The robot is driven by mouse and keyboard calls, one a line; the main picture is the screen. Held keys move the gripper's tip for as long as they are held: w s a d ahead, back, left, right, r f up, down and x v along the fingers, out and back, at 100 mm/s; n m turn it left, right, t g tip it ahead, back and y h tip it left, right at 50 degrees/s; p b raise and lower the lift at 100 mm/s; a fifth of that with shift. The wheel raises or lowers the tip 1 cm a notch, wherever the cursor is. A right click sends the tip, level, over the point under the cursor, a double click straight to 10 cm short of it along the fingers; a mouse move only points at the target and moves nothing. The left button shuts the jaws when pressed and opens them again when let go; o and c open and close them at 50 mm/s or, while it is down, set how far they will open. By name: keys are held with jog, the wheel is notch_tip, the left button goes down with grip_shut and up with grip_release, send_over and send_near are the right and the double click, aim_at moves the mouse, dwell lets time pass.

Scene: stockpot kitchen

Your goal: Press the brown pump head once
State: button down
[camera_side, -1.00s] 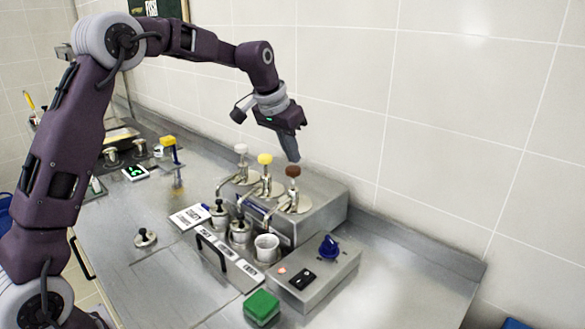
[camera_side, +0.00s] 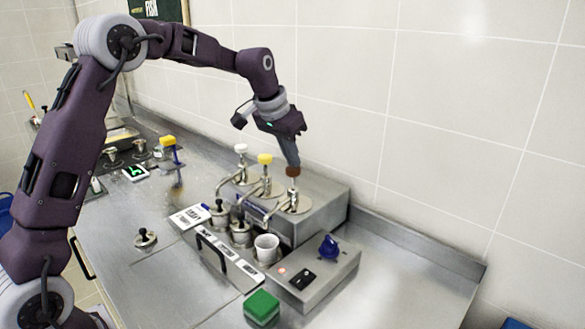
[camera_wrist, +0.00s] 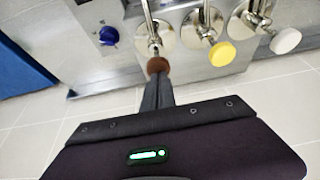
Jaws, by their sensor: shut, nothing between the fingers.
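The brown pump head (camera_side: 293,171) tops the rightmost of three pumps on a steel block in the side view. My gripper (camera_side: 294,164) is shut and empty, pointing down with its fingertips at the top of the brown head. They look to be touching it or very nearly so. In the wrist view the brown pump head (camera_wrist: 157,66) shows just beyond the fingertips of my gripper (camera_wrist: 158,80), which cover part of it. The pump's metal stem and round base plate show past it.
The yellow pump head (camera_side: 265,158) and white pump head (camera_side: 241,148) stand to the left. A white cup (camera_side: 266,248) and lidded pots are in front. A control box with a blue knob (camera_side: 328,246) and a green block (camera_side: 262,307) are nearer the front.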

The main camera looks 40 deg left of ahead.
jog(key=shift+f, duration=1.65)
jog(key=shift+r, duration=2.2)
notch_tip(320, 180, up, 5)
jog(key=shift+f, duration=0.2)
jog(key=shift+r, duration=0.25)
